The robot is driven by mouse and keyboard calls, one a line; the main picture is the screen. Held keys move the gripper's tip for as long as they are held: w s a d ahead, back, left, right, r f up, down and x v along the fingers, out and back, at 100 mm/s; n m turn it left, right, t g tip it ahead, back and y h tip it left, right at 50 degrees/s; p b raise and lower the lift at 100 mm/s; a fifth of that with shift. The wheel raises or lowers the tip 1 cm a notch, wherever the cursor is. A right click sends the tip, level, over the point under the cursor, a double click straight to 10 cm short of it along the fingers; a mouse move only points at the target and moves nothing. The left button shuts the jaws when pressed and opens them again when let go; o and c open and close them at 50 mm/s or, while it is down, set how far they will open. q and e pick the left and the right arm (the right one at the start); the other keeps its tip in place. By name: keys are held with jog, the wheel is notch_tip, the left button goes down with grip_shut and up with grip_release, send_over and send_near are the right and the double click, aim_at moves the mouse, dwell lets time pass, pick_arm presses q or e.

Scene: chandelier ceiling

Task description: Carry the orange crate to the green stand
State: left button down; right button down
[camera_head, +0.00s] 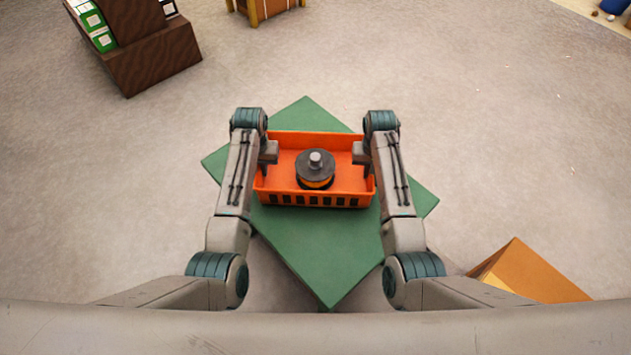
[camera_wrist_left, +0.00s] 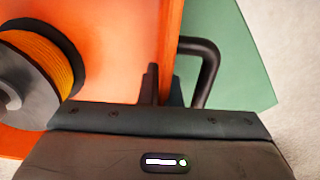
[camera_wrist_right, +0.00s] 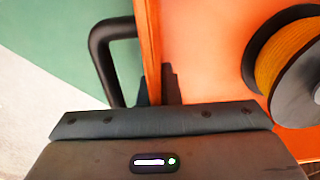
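The orange crate (camera_head: 315,201) is over the middle of the green stand (camera_head: 330,255), whose square top is turned cornerwise to me. I cannot tell whether the crate touches the stand. A spool with a grey flange and orange winding (camera_head: 315,170) sits inside the crate. My left gripper (camera_head: 268,156) is shut on the crate's left side wall, with one finger (camera_wrist_left: 151,85) inside and one outside. My right gripper (camera_head: 361,156) is shut on the right side wall (camera_wrist_right: 150,40) in the same way. A black handle (camera_wrist_left: 208,70) sticks out beside each gripper's fingers.
A brown wooden shelf (camera_head: 150,60) with green and white boxes stands at the back left. A wooden piece of furniture (camera_head: 265,10) is at the back. An orange-brown box-like object (camera_head: 530,272) is near my right arm. The grey floor between is clear.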

pick_arm(q)
jog(key=shift+f+b, duration=0.45)
jog(key=shift+f, duration=0.15)
pick_arm(e)
jog(key=shift+f, duration=0.55)
pick_arm(q)
jog(key=c, duration=1.6)
grip_release()
jog(key=shift+r, duration=0.2)
jog(key=shift+c, duration=0.2)
pick_arm(e)
jog(key=c, duration=1.6)
grip_release()
jog(key=shift+r, duration=0.15)
jog(key=shift+c, duration=0.2)
pick_arm(q)
notch_tip(320, 180, up, 11)
jog(key=shift+r, duration=0.45)
pick_arm(e)
jog(key=shift+r, duration=0.15)
notch_tip(320, 180, up, 12)
jog(key=shift+f, duration=0.15)
pick_arm(q)
jog(key=shift+r+p, duration=0.1)
jog(key=shift+p, duration=0.2)
